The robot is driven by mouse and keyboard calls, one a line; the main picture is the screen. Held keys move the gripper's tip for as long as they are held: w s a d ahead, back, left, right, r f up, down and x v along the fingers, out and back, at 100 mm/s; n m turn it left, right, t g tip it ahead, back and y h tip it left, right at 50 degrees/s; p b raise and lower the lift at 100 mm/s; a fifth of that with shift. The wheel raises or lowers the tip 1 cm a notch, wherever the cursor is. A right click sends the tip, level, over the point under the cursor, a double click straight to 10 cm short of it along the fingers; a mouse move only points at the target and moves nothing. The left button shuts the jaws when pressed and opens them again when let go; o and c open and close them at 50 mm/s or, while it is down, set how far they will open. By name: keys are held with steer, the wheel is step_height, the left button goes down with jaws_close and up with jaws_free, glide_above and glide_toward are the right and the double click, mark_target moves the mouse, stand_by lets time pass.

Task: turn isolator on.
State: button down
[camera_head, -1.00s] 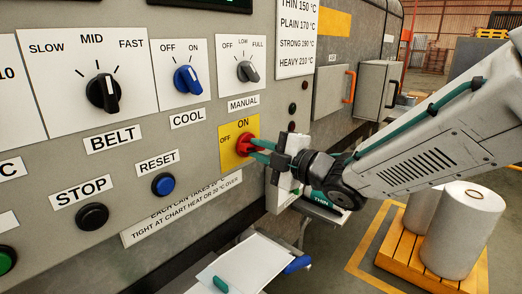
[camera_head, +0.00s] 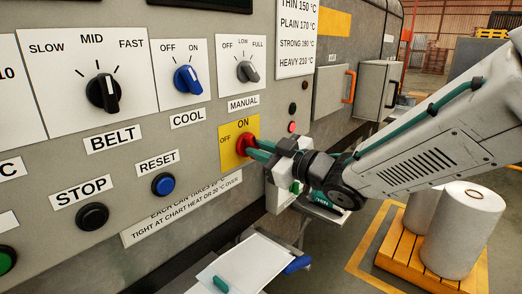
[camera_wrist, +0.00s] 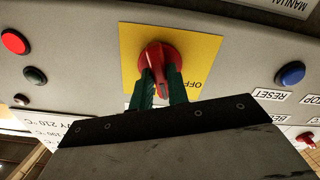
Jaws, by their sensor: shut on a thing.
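The isolator is a red rotary knob (camera_head: 244,143) on a yellow plate (camera_head: 228,159) marked OFF at the left and ON at the top. My gripper (camera_head: 255,149) comes from the right, its green fingers closed on the knob. In the wrist view, the picture is upside down; the red knob (camera_wrist: 158,55) shows with the two green fingers (camera_wrist: 162,90) on either side of its grip. The grip lies roughly along the plate's up-down line there. The fingers partly hide it, and the ON label is hidden in that view.
A lit red lamp (camera_head: 292,127) is right of the isolator, also bright in the wrist view (camera_wrist: 15,42). The blue RESET button (camera_head: 163,185) and grey MANUAL knob (camera_head: 247,71) are nearby. A white tray (camera_head: 245,270) stands below; rolls stand on a pallet (camera_head: 408,246) at right.

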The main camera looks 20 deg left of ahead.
steer(key=shift+f+m, duration=0.1)
steer(key=shift+m, duration=1.9)
steer(key=c, duration=1.4)
jaws_free()
steer(key=shift+o, duration=0.2)
steer(key=v, duration=0.8)
